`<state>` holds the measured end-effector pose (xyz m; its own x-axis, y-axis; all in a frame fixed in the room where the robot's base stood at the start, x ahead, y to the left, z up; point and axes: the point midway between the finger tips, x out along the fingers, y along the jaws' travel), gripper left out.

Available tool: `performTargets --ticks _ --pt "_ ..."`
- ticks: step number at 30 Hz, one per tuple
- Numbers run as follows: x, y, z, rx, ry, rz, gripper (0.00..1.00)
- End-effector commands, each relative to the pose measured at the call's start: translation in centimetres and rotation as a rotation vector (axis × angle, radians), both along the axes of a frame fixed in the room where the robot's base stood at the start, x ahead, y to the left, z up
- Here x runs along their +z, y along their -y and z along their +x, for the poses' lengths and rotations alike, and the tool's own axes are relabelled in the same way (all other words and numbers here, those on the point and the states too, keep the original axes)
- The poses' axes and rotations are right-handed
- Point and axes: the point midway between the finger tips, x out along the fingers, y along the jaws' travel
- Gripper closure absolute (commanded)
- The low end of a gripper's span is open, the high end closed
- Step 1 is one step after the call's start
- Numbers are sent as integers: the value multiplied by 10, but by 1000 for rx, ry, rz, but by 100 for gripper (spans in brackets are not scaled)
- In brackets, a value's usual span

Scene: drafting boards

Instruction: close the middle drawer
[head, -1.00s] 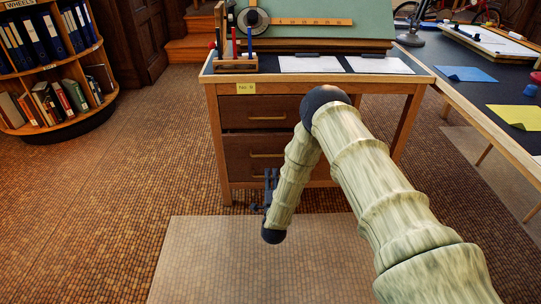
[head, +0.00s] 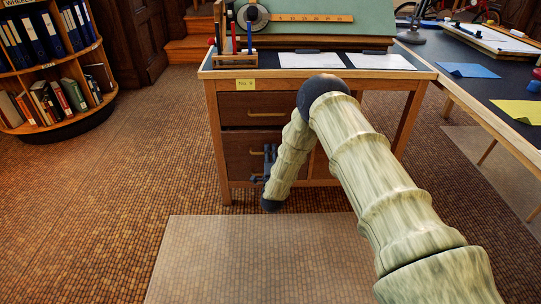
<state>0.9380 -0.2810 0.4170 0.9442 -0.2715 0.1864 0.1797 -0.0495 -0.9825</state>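A wooden desk (head: 212,120) stands ahead with a column of dark drawers under its top. The upper drawer (head: 240,108) has a brass bar handle and looks flush. Below it is another dark drawer front (head: 238,150) with a brass handle (head: 256,153); whether it stands out from the desk is hard to tell. My gripper (head: 264,166) is dark and small, in front of this lower front, close to its handle. I cannot tell whether it touches. My pale arm hides the right part of the drawers. The fingers' opening is unclear.
A pen holder (head: 235,60) and papers lie on top. A side table (head: 470,85) stands at right and a round bookshelf (head: 55,85) at left. The floor left of the desk is clear.

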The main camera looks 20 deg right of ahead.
Motion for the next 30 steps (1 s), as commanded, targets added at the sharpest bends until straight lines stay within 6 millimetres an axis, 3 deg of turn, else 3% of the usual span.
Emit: performTargets --ticks 7,13,22,30 --pt "0 0 0 0 -1 0 68" --pt "0 0 0 0 -1 0 100" --pt "-1 2 4 -1 -1 0 100" --pt "-3 12 38 -2 -1 2 100"
